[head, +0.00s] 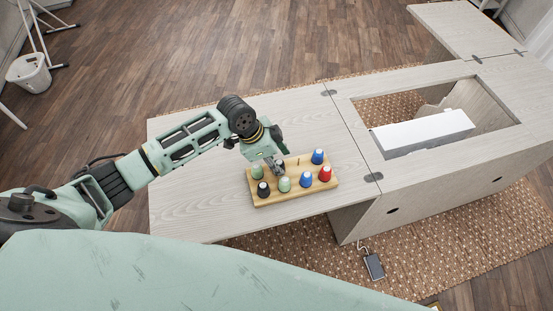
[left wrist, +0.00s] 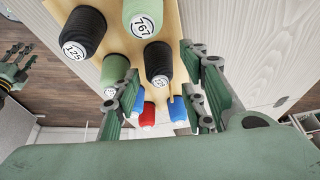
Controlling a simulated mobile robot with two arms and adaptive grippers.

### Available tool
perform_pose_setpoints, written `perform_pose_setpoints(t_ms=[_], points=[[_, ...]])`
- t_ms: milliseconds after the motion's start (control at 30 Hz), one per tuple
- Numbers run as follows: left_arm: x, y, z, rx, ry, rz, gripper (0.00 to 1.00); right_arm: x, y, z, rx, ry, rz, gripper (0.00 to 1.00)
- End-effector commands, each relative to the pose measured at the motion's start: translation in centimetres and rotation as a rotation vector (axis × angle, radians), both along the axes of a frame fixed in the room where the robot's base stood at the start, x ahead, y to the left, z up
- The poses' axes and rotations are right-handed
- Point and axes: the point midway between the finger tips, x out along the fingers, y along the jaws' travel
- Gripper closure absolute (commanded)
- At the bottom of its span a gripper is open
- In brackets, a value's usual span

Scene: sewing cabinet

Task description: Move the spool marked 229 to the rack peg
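A wooden rack (head: 262,201) on the table holds several spools in two rows. A bare peg (head: 298,161) stands in its back row, also seen in the left wrist view (left wrist: 171,92). My left gripper (head: 279,168) is over the back row. In the left wrist view its open fingers (left wrist: 160,98) are on either side of a black spool (left wrist: 158,60), with no clear contact. A black spool marked 125 (left wrist: 84,28) and a green spool marked 767 (left wrist: 143,14) are legible.
Near that black spool are a green spool (head: 284,185), a blue spool (head: 305,180), a red spool (head: 325,174) and another blue spool (head: 318,156). The pale tabletop (head: 190,178) is clear around the rack. A cabinet opening with a white block (head: 423,132) lies to the right.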

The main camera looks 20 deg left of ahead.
Motion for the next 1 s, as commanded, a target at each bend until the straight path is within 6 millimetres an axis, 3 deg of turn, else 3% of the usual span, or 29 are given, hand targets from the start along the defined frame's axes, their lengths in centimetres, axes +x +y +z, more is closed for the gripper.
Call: perform_pose_setpoints(t_ms=[433,800,1000], points=[[-0.1,0.3,0.8,0.0,-0.002,-0.001,0.54,0.0,0.1,0.0,0.001,0.0,-0.001,0.6],[-1.3,2.9,7.6,0.002,-0.004,0.0,0.54,0.0,0.1,0.0,0.001,0.0,-0.001,0.6],[-1.9,3.8,10.2,0.001,-0.002,0.0,0.54,0.0,0.1,0.0,0.002,0.0,-0.001,0.6]])
